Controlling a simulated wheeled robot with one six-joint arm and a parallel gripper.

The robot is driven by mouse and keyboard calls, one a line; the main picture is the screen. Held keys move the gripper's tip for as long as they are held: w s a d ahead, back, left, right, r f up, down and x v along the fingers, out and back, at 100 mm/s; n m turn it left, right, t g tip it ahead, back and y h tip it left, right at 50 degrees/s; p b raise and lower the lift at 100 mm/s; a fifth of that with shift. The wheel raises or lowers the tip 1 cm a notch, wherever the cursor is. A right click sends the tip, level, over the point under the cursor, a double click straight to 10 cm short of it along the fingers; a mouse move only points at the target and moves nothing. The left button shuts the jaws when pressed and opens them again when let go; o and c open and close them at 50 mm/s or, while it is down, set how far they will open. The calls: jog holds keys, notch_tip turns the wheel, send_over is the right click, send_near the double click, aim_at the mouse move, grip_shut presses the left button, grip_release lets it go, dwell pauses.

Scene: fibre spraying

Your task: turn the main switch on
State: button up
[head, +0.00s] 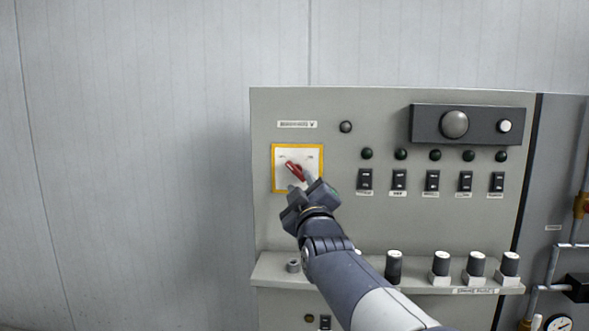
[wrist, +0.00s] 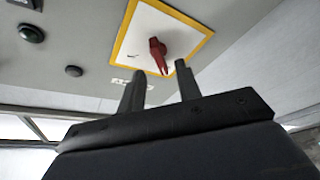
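The main switch is a red rotary handle (head: 293,168) on a white plate with a yellow border (head: 274,170), at the left of the grey control panel. In the head view the handle is tilted, running from upper left to lower right. In the wrist view the red handle (wrist: 157,50) lies just beyond my fingers. My gripper (head: 301,181) is at the lower part of the plate; it also shows in the wrist view (wrist: 158,75). Its two fingers are apart, with the handle's end seen between their tips. I cannot tell whether they touch it.
Right of the switch are several black rocker switches (head: 398,180) with dark lamps above. A dark box with a large round knob (head: 454,124) sits higher up. A ledge (head: 440,290) with several black knobs juts out below. The wall left of the panel is bare.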

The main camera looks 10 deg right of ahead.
aim_at(297, 174)
jog(key=shift+p+x, duration=0.75)
jog(key=shift+x, duration=1.7)
jog(key=c, duration=0.7)
